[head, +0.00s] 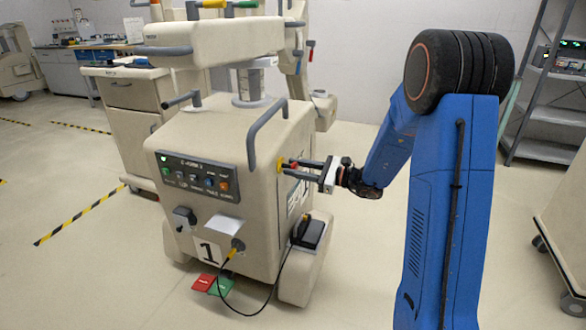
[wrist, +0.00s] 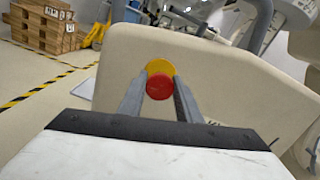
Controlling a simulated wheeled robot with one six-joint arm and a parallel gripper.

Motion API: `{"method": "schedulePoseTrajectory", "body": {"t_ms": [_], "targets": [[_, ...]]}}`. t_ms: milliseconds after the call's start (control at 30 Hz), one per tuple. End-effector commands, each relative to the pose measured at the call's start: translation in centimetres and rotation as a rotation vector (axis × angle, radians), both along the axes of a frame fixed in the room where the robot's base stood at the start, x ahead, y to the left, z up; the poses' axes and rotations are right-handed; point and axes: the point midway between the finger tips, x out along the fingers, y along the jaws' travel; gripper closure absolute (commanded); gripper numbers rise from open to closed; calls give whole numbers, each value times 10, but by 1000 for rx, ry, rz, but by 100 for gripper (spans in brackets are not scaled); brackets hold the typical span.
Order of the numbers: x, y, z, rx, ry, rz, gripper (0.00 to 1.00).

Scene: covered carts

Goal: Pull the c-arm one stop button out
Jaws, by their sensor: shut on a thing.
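The c-arm one cart (head: 205,205) is a beige unit marked with a 1, with a labelled button panel on its front. Its stop button (wrist: 160,87) is a red knob on a yellow round base (wrist: 161,68) on the cart's side face. In the head view the yellow base (head: 281,165) shows at the side, with a little of the red button (head: 293,164) between the fingers. My gripper (wrist: 159,90) is shut on the red button, one finger on each side. In the head view my gripper (head: 290,167) reaches the cart from the right. I cannot tell how far the button stands out.
A grey handle (head: 268,128) bends out from the cart close above the button. A black pedal box (head: 312,232) sits low on the cart's side, with a cable (head: 277,283) looping over the floor. Grey shelves (head: 550,100) stand at the right.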

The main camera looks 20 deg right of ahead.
Motion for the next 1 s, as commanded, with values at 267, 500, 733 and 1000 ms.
{"method": "schedulePoseTrajectory", "body": {"t_ms": [267,500,733,1000], "targets": [[-1,0,-1,0,1,0,50],[-2,-3,-1,0,1,0,50],[-17,-25,0,0,1,-3,50],[-44,-63,-1,0,1,-4,50]]}}
